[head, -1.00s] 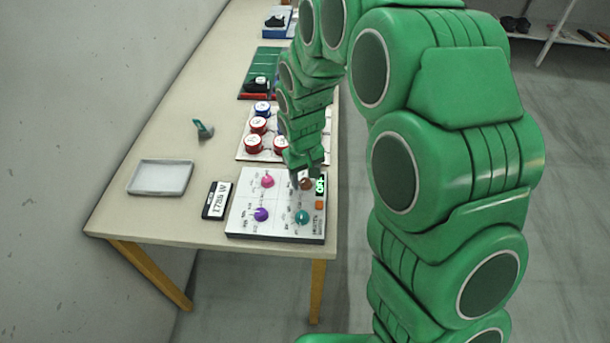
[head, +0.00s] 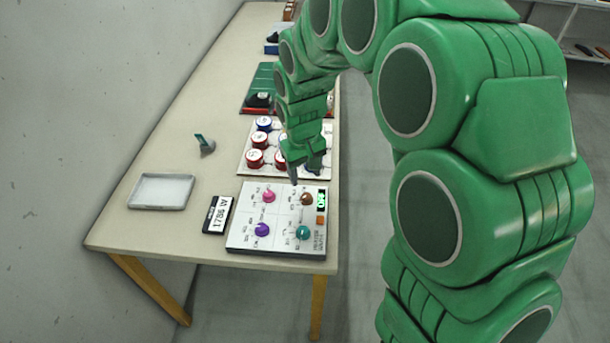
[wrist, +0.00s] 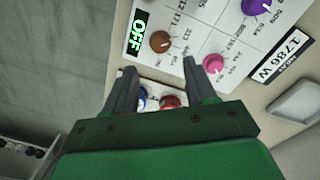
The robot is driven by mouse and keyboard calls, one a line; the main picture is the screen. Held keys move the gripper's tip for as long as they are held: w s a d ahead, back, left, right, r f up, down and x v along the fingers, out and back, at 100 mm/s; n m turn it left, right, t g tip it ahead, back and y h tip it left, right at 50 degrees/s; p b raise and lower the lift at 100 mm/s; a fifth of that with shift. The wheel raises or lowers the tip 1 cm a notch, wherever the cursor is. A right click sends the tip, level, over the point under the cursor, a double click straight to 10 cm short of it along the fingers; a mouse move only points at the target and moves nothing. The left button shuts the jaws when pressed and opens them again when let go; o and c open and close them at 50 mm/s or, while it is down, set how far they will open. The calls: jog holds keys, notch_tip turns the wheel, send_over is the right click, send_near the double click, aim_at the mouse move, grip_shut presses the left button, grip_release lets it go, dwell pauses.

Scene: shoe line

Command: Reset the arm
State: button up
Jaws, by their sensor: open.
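My green arm reaches over the table from the right in the head view. My gripper (head: 306,176) is open and empty, its dark fingers pointing down just behind the brown knob (head: 306,199) of the white panel (head: 280,245). In the wrist view the two fingers (wrist: 160,70) are spread apart with nothing held between them. The brown knob (wrist: 160,41) shows beyond the fingertips, apart from them, next to a green display (wrist: 138,33) that reads OFF.
The panel also has pink (head: 268,196), purple (head: 262,230) and teal (head: 302,232) knobs. Behind it is a board with several red and blue round pieces (head: 255,158). A number plate (head: 217,214), a grey tray (head: 161,191) and a small teal-handled item (head: 204,144) lie left.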

dwell(0.3)
jog(key=s+d+r+m+g, duration=0.1)
jog(key=s+d+r+m, duration=0.1)
jog(key=s+d+r, duration=0.55)
jog(key=s+d+r+m, duration=0.2)
jog(key=s+d+r, duration=0.2)
jog(key=s+d, duration=0.7)
jog(key=s+d+r+m+g, duration=0.1)
jog(key=s+m, duration=0.1)
jog(key=s, duration=1.1)
jog(key=shift+d+y, duration=0.2)
jog(key=shift+y, duration=0.1)
jog(key=shift+s, duration=0.1)
dwell(0.3)
